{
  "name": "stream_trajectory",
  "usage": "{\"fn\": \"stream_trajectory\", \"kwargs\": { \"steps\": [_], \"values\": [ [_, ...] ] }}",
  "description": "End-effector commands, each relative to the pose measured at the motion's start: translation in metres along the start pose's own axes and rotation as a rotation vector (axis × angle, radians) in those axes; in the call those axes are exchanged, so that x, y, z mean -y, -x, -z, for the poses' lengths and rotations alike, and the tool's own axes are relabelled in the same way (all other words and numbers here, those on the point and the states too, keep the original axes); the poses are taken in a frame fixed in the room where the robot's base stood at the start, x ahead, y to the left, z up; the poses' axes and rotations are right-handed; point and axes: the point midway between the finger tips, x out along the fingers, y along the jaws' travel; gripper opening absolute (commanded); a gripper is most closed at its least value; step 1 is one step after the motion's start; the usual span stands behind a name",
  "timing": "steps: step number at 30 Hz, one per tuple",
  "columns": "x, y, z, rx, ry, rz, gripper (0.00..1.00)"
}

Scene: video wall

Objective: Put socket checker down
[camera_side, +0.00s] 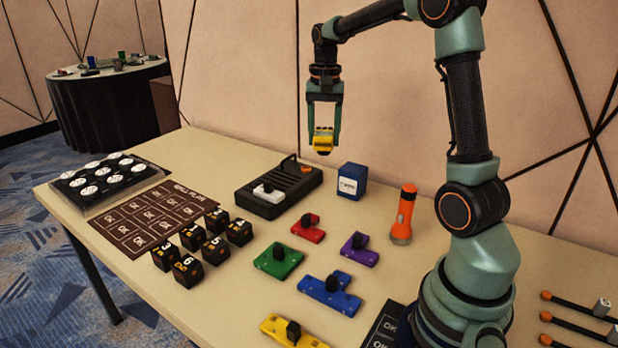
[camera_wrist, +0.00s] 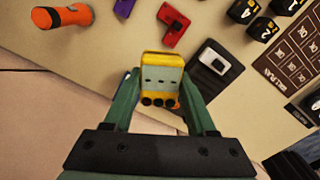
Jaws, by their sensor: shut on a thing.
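The socket checker (camera_side: 323,142) is a small yellow block, held in the air above the far side of the table. In the wrist view the socket checker (camera_wrist: 163,82) shows a pale grey face with dark slots and dark round ends toward me. My gripper (camera_side: 323,128) points down and is shut on it, with a finger on each side; the fingers also show in the wrist view (camera_wrist: 160,100). The table (camera_side: 215,155) is beige, and the checker is clear of it, near the black device and the blue box.
A black device (camera_side: 279,188) with a white plug-like piece and a blue box (camera_side: 352,181) stand below. An orange flashlight (camera_side: 404,214) stands to the right. Coloured blocks, black numbered cubes (camera_side: 203,245), a brown card (camera_side: 150,216) and a tray (camera_side: 112,182) cover the table's left and middle.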

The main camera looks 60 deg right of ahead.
Motion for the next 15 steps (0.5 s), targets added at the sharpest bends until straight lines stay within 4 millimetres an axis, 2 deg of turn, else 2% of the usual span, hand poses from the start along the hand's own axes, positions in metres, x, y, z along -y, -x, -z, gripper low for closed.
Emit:
{"fn": "stream_trajectory", "kwargs": {
  "steps": [1, 6, 12, 15],
  "values": [
    [0.022, 0.001, -0.018, -0.001, 0.084, 0.001, 0.0],
    [0.078, 0.001, -0.077, -0.001, 0.338, 0.001, 0.0],
    [0.127, 0.001, -0.158, -0.002, 0.637, 0.002, 0.0],
    [0.143, 0.001, -0.2, -0.002, 0.779, 0.002, 0.0]
  ]
}}
